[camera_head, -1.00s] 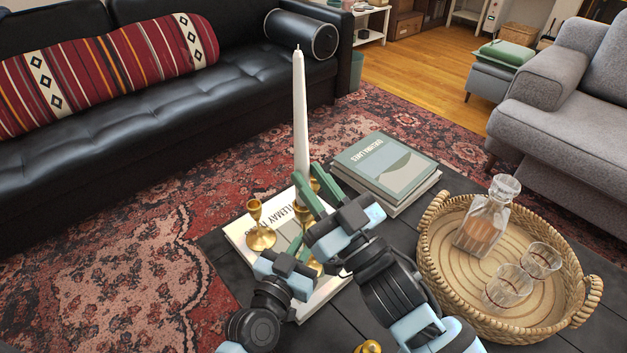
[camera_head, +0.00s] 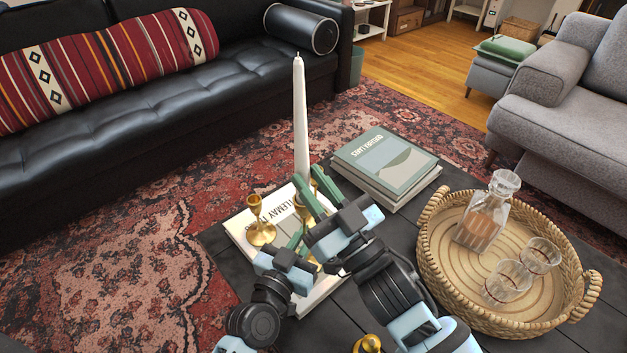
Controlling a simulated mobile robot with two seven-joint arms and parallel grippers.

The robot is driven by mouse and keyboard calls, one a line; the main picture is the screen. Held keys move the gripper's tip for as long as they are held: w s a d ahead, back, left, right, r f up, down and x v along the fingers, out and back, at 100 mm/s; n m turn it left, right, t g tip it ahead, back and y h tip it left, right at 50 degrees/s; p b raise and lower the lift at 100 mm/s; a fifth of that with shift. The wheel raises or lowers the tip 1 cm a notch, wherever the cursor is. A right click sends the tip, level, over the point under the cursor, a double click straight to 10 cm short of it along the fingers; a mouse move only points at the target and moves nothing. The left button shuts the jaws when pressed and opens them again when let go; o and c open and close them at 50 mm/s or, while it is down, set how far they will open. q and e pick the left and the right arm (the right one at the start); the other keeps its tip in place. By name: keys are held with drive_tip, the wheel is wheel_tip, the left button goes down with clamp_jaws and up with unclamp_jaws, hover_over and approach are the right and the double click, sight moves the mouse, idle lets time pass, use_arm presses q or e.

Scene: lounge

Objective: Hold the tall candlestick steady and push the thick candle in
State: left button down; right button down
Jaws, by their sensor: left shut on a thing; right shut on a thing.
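The thick white candle (camera_head: 300,115) stands upright, with its lower end between the green fingers of my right gripper (camera_head: 309,194). My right gripper is shut on the candle from the right. The tall brass candlestick (camera_head: 302,213) is directly below the candle and is partly hidden by my grippers. My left gripper (camera_head: 297,239), lower down, is shut on the candlestick's stem. The fingers hide the joint between candle and cup, so I cannot tell how deep the candle sits.
A shorter brass candlestick (camera_head: 261,231) stands close on the left, on a pale book (camera_head: 238,229). Stacked books (camera_head: 385,165) lie behind right. A wicker tray (camera_head: 437,277) holds a decanter (camera_head: 483,220) and glasses (camera_head: 508,281). A brass piece (camera_head: 369,343) shows at the bottom edge.

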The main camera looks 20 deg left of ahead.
drive_tip(key=shift+f, duration=0.65)
drive_tip(key=c, duration=1.2)
unclamp_jaws()
drive_tip(key=v, duration=0.7)
drive_tip(key=shift+s+d+f, duration=0.1)
drive_tip(key=shift+s+d, duration=0.05)
drive_tip(key=shift+d, duration=0.05)
use_arm(q)
drive_tip(key=c, duration=1.4)
unclamp_jaws()
drive_tip(key=shift+s, duration=0.1)
